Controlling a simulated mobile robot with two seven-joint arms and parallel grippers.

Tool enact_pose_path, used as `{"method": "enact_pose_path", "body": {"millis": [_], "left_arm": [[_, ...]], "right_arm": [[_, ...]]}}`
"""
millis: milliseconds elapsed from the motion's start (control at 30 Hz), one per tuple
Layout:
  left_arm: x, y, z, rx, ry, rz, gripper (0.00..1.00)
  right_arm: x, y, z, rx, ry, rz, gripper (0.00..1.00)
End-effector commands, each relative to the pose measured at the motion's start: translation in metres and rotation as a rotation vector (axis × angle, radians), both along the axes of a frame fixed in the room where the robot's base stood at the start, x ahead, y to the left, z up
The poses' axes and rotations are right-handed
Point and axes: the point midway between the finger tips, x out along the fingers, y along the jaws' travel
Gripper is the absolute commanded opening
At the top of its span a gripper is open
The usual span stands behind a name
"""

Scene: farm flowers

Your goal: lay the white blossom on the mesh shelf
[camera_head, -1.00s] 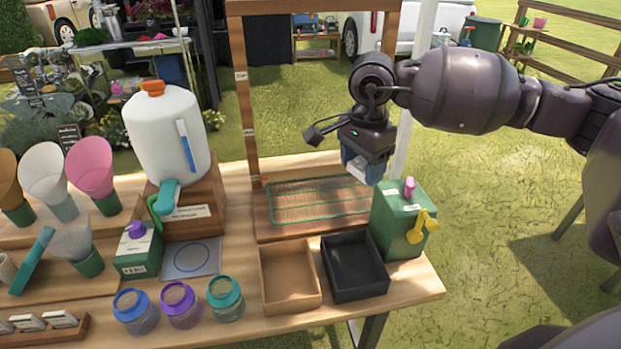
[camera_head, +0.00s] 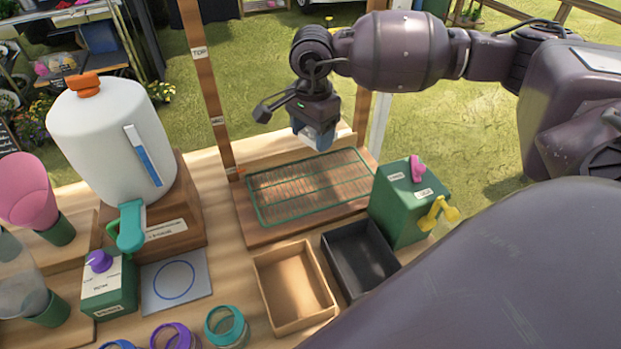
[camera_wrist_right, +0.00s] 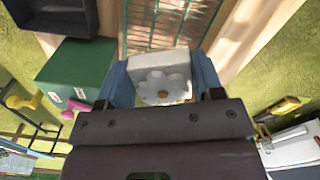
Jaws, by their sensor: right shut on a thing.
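The mesh shelf (camera_head: 285,195) is a green-framed wire rack lying on a wooden base inside a wooden frame. My right gripper (camera_head: 314,134) is above the back part of the shelf, with a pale piece between its blue fingers. In the right wrist view, the fingers (camera_wrist_right: 161,82) are shut on the white blossom (camera_wrist_right: 160,85), a petal shape on a pale block. The mesh (camera_wrist_right: 165,22) shows beyond it. The blossom is mostly hidden by the gripper in the head view. The gap to the mesh is hard to judge. My left gripper is not in view.
A green box (camera_head: 408,200) with pink and yellow taps stands right of the shelf. A tan tray (camera_head: 262,290) and a black tray (camera_head: 345,275) sit in front. A wooden post (camera_head: 208,95) rises at left. A white jug (camera_head: 110,140) stands further left. The mesh looks empty.

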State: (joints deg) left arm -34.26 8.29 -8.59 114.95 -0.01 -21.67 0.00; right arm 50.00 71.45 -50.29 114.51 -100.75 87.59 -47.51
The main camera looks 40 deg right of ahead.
Motion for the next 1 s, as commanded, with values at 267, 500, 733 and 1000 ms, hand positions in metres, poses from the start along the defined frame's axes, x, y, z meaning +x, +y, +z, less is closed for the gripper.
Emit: {"method": "enact_pose_path", "body": {"millis": [267, 500, 733, 1000], "left_arm": [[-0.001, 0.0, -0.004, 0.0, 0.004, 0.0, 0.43], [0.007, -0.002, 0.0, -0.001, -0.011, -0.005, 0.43], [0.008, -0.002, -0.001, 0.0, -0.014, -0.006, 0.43], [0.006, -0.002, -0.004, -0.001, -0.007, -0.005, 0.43]], "right_arm": [[0.0, 0.0, -0.061, 0.0, 0.004, -0.001, 0.38], [0.0, 0.0, -0.083, 0.0, 0.0, 0.0, 0.38], [0.0, 0.0, -0.102, 0.001, 0.002, -0.001, 0.38], [0.0, 0.0, -0.14, 0.0, 0.002, -0.001, 0.38]]}}
